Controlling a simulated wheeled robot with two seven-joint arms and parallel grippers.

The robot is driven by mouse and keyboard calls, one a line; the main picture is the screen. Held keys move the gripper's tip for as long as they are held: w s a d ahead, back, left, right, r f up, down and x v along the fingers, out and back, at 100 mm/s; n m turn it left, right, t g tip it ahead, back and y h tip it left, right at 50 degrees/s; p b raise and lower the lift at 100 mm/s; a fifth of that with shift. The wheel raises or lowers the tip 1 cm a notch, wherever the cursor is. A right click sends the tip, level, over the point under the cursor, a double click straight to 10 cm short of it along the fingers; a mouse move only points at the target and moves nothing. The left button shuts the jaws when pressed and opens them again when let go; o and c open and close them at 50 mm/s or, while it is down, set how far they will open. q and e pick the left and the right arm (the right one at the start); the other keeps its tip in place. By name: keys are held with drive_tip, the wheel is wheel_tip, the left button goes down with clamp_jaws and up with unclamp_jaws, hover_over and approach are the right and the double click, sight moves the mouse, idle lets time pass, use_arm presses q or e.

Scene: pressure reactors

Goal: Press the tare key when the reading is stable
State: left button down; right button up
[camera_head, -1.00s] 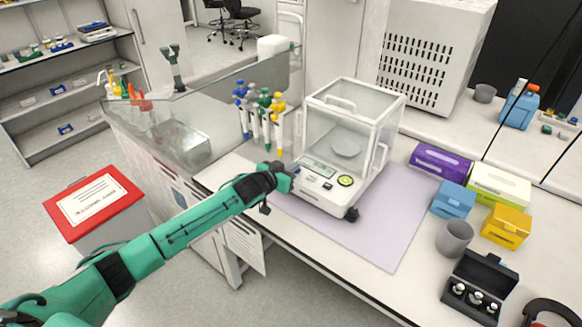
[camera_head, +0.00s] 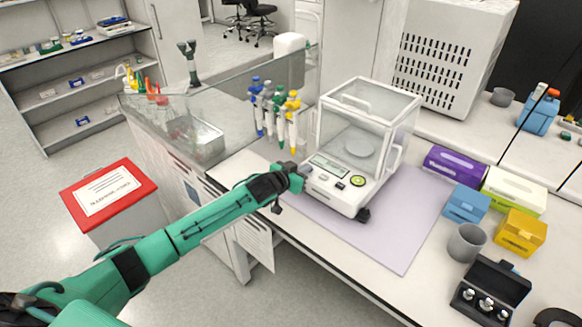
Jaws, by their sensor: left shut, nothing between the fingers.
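The analytical balance (camera_head: 362,150) stands on a lilac mat (camera_head: 412,222) on the bench, with its glass draft shield around a round pan (camera_head: 360,147). Its front panel has a display (camera_head: 328,167), dark keys (camera_head: 340,185) and a round green-and-black mark (camera_head: 358,181). The reading is too small to make out. My left gripper (camera_head: 302,174) is shut and empty at the front left corner of the balance, beside the display. I cannot tell whether its tip touches the housing or a key.
Pipettes (camera_head: 277,112) hang on a stand behind the balance's left side. To the right are a purple box (camera_head: 455,166), blue and yellow boxes, a grey cup (camera_head: 466,242) and an open weight case (camera_head: 490,292). A red-lidded bin (camera_head: 108,195) stands left of the bench.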

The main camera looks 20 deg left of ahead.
use_arm(q)
wheel_tip(320, 180, up, 4)
drive_tip(key=p, duration=0.3)
drive_tip(key=shift+r, duration=0.15)
drive_tip(key=b+v, duration=0.3)
drive_tip(key=v, duration=0.7)
drive_tip(key=shift+f, duration=0.35)
